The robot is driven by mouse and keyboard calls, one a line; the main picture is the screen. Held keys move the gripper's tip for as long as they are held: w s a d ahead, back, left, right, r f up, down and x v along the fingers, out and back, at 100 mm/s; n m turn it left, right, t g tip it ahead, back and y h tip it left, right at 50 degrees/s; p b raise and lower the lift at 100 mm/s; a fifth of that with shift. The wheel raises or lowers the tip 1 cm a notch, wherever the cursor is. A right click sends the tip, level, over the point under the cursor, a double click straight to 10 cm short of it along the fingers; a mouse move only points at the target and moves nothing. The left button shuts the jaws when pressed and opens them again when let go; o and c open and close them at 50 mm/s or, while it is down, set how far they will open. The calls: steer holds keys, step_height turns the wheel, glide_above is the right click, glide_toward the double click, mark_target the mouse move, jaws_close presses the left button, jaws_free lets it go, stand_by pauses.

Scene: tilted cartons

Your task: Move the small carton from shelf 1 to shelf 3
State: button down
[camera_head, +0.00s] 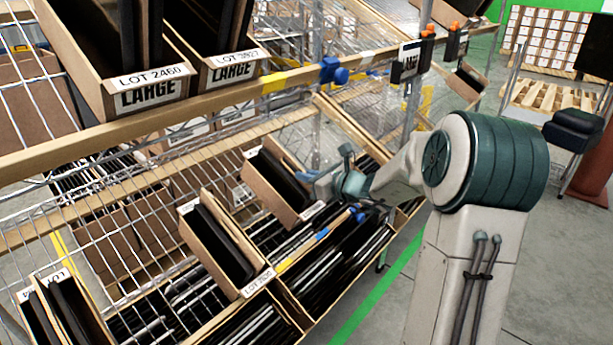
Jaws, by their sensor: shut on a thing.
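My gripper (314,184) reaches in from the right and is shut on a small open brown carton (262,184) with dark contents. The carton is tilted, with a white label at its lower front end. It is over the lower wire shelf (165,292); I cannot tell whether it still touches the shelf. My wrist partly hides its right side, and the fingertips are hard to make out. A similar small carton (190,222) stands to its left on that shelf. No shelf numbers are readable.
Large cartons labelled LOT 2460 (150,76) and LOT 3927 (233,58) sit on the upper shelf, behind its wooden front rail (205,101). More cartons (58,278) stand at lower left. A metal upright (318,140) rises behind my wrist. Open floor (545,250) lies right.

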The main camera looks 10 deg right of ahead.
steer(key=shift+r, duration=0.1)
steer(key=c, duration=1.5)
jaws_free()
steer(key=shift+c, duration=0.2)
steer(key=shift+s, duration=0.15)
steer(key=p+v, duration=0.2)
steer(key=v, duration=1.1)
steer(key=shift+s+d+r+p, duration=0.1)
steer(key=shift+s+d+p, duration=0.1)
steer(key=shift+d+p, duration=0.15)
steer(key=shift+a, duration=0.1)
